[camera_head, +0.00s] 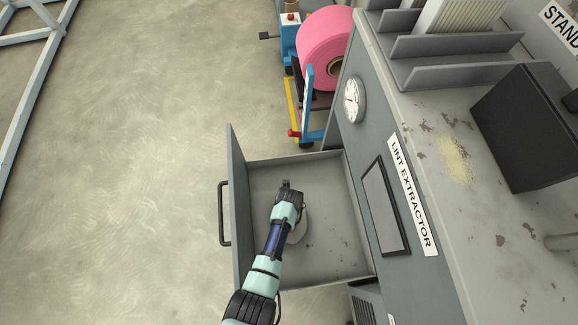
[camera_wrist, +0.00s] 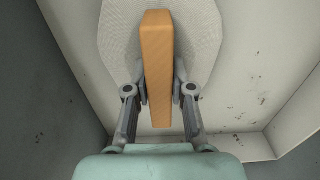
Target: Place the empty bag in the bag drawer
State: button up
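The bag is a pale, finely textured rounded piece (camera_wrist: 115,45) with an orange bar (camera_wrist: 160,60) along its middle in the wrist view. My gripper (camera_wrist: 160,88) has a finger on each side of the orange bar and is shut on it. In the head view my gripper (camera_head: 287,188) is over the inside of the open grey drawer (camera_head: 262,176). A pale edge of the bag (camera_head: 300,228) shows beside my wrist there; the rest is hidden. I cannot tell whether the bag touches the drawer floor.
The drawer front with its dark handle (camera_head: 222,213) stands on the left. The grey cabinet carries a "LINT EXTRACTOR" label (camera_head: 412,195) and a gauge (camera_head: 352,100). A pink roll (camera_head: 322,45) stands behind. The drawer floor right of my gripper is clear.

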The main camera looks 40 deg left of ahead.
jog(key=o, duration=0.4)
notch_tip(320, 180, up, 12)
jog(key=p, duration=0.7)
jog(key=shift+r+p, duration=0.15)
jog(key=shift+p, duration=0.15)
